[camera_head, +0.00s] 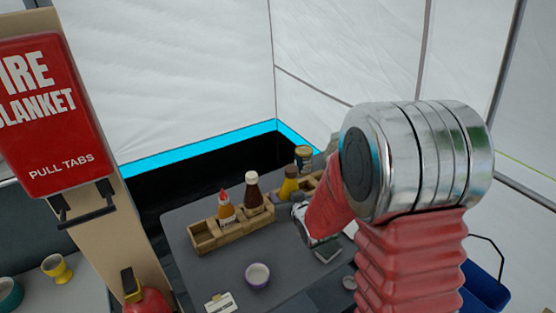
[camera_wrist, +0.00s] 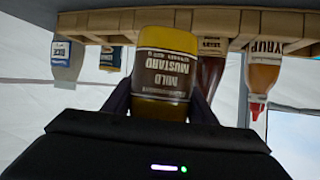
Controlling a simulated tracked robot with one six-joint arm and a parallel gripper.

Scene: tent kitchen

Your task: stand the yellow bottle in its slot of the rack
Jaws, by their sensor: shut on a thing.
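The yellow bottle (camera_wrist: 165,75), with a brown mustard label, is held between my gripper's fingers (camera_wrist: 160,100). The wrist view appears upside down, so the bottle is about upright. In that view its base overlaps the front of the wooden rack (camera_wrist: 100,20) and looks nearer to me than the rack wall. In the head view the yellow bottle (camera_head: 290,184) is at the middle of the rack (camera_head: 236,233), right of the brown bottle. I cannot tell whether it touches the rack. My gripper (camera_head: 300,215) is partly hidden by my arm there.
The rack also holds a red-capped syrup bottle (camera_head: 226,208), a white-capped brown bottle (camera_head: 254,192), a navy-labelled jar (camera_head: 303,156) and a pale bottle (camera_wrist: 67,62). The left end compartment (camera_head: 203,236) is empty. A purple-rimmed bowl (camera_head: 257,274) and a card (camera_head: 220,302) lie in front.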

